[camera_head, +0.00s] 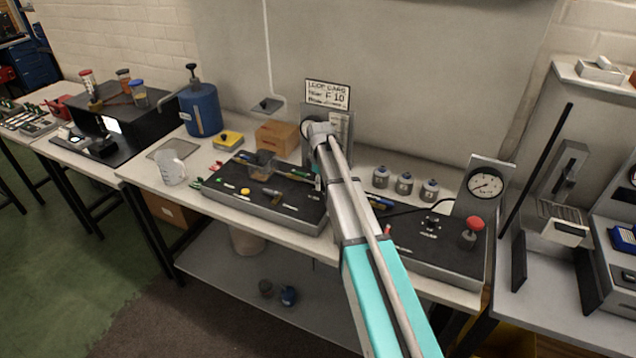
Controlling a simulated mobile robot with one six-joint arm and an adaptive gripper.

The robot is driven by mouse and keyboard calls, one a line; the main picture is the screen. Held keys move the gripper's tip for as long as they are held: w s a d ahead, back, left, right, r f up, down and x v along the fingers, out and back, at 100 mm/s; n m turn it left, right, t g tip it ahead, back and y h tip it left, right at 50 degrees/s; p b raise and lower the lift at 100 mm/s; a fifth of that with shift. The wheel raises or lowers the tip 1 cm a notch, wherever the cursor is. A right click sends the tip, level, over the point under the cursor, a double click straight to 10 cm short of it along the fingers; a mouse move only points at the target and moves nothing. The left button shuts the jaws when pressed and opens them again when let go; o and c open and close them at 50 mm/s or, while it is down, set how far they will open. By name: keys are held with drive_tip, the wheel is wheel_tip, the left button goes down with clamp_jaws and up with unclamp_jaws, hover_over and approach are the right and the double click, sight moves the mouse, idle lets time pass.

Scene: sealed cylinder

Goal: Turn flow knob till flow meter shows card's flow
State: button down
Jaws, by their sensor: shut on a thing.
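The card (327,95) is a white sheet with a dark border, on top of the meter panel at the back of the middle bench. The flow meter (343,127) is a pale upright scale on the grey panel just below the card, partly behind my arm. Its reading is too small to tell. My gripper (319,134) is at the far end of my arm, in front of this panel. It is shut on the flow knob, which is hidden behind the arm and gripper.
A black tray of tools (232,209) lies left of my arm. Several grey canisters (404,183) stand to its right, then a round dial gauge (485,183) and a red mushroom button (475,224). A cardboard box (277,136) and a blue bottle (202,109) stand left of the panel.

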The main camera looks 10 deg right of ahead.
drive_tip(key=shift+d, duration=0.15)
drive_tip(key=m, duration=0.4)
drive_tip(key=shift+d+m, duration=0.1)
drive_tip(key=shift+m, duration=0.2)
drive_tip(key=m, duration=0.5)
drive_tip(key=shift+s+m, duration=0.1)
drive_tip(key=shift+m, duration=0.2)
drive_tip(key=m, duration=1)
drive_tip(key=shift+a+m, duration=0.2)
drive_tip(key=shift+m, duration=0.1)
drive_tip(key=shift+c, duration=1.7)
unclamp_jaws()
drive_tip(key=shift+o, duration=0.2)
